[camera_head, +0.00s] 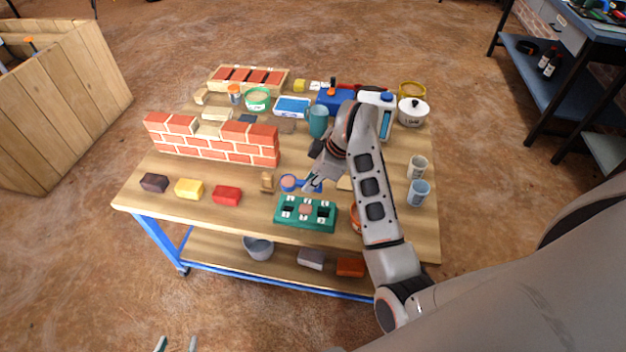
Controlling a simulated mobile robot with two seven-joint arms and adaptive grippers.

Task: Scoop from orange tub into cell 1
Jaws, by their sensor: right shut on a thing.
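My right gripper (314,184) is shut on a blue scoop (299,187), above the table just behind the green cell block. The scoop's round bowl, at the left, shows a pinkish-brown fill. The green block (318,225) has several dark cells with small white labels, too small to read; a pinkish-brown patch shows near its middle. The orange tub (355,218) is right of the block, mostly hidden behind my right arm, so its contents cannot be seen. My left gripper (176,344) shows only its fingertips at the bottom edge, apart and empty, well off the table.
A partial brick wall (210,146) stands at the table's left. Dark, yellow and red blocks (227,195) lie along the front left. A teal mug (317,121) stands behind the gripper, and two cups (418,193) stand at right. A wooden piece (267,181) lies left of the scoop.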

